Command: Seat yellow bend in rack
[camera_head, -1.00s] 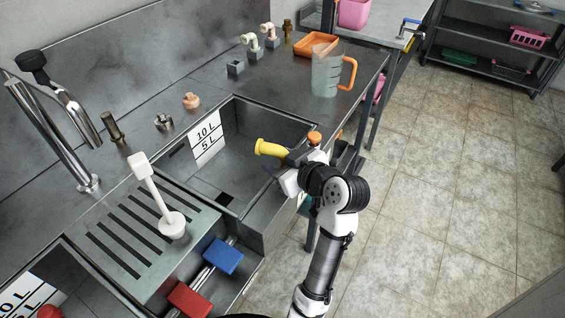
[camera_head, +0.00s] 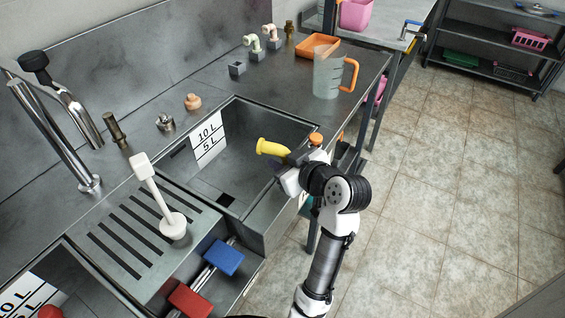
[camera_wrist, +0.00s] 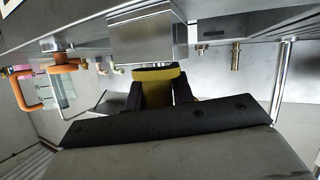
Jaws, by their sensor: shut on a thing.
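The yellow bend (camera_head: 272,148) is held over the right part of the sink, apart from the counter. My gripper (camera_head: 291,158) is shut on it, with its flared end pointing left. In the wrist view the yellow bend (camera_wrist: 158,90) sits between the two dark fingers; its far end is partly hidden. At the back of the counter, small grey blocks stand in a row, which look like the rack. The nearest grey block (camera_head: 237,68) is empty. A pale green bend (camera_head: 254,43) and a cream bend (camera_head: 271,32) stand at the two blocks behind it.
A clear jug (camera_head: 327,75) with an orange handle stands right of the blocks, before an orange tray (camera_head: 318,45). The sink (camera_head: 233,204) lies below my gripper. A small orange-topped thing (camera_head: 315,139) is close beside my gripper. Counter between sink and blocks is mostly clear.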

